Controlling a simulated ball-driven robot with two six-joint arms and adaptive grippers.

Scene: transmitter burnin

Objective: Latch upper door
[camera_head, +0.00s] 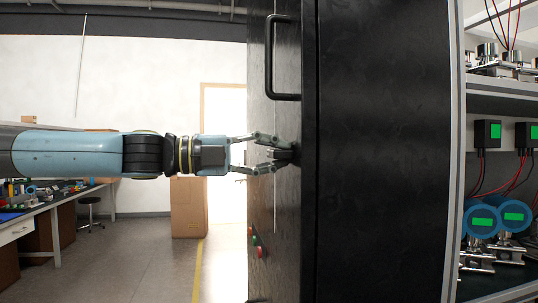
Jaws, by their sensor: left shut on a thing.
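The tall black cabinet fills the middle of the view. Its narrow left face, which I take to be the upper door (259,110), carries a black U-shaped handle (283,57) near the top. A small dark latch (284,155) sticks out of this face, below the handle. My left gripper (275,153) reaches in level from the left, and its fingers are closed around the latch, one above and one below. The fingers partly hide the latch, so I cannot tell its turned position. The door looks flush with the cabinet. My right gripper is not in view.
An open shelf (500,95) with transmitters (483,221), green-screened boxes (488,131) and wires stands on the right. Red and green buttons (256,243) sit low on the cabinet. A cardboard box (188,207), a stool (88,200) and a workbench are behind left. The floor between is clear.

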